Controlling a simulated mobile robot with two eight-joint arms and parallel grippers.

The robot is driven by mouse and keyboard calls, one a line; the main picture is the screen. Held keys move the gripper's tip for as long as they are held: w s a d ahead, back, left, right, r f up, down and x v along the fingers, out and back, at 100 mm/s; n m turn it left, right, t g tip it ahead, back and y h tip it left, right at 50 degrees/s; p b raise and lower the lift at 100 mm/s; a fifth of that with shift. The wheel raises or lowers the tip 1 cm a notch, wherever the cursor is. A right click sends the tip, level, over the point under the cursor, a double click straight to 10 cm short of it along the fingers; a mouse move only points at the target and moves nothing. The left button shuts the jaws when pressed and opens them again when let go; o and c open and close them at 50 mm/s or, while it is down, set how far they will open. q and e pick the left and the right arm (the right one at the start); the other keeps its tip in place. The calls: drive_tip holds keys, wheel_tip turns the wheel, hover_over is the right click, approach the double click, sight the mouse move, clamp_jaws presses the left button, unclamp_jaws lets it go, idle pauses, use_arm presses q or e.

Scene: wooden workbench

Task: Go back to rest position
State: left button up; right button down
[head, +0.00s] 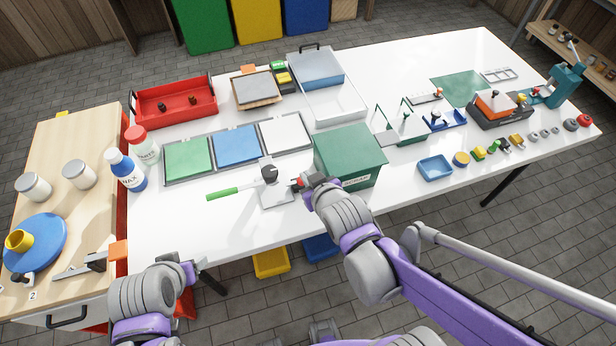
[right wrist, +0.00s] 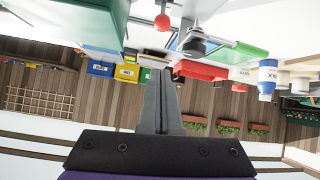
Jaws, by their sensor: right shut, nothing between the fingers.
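My right gripper (head: 298,184) is over the white table (head: 400,70), just left of the dark green box (head: 350,160) and beside a small grey stand (head: 275,192). Its fingers are together and empty in the right wrist view (right wrist: 160,85). My left arm is at the lower left, in front of the table's near edge. Its gripper (head: 188,271) shows only small and dark, and I cannot tell whether it is open or shut.
Behind are green, blue and white panels (head: 238,146) and a red tray (head: 174,102). A wooden side table (head: 75,150) with jars stands left. The table's front left is clear.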

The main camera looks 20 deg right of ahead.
idle(0.3)
drive_tip(key=s+d+f+m+g+h, duration=0.1)
drive_tip(key=s+d+g, duration=0.4)
drive_tip(key=s, duration=0.8)
drive_tip(key=shift+d+f+m, duration=0.15)
drive_tip(key=shift+d+m, duration=0.05)
drive_tip(key=shift+m, duration=0.5)
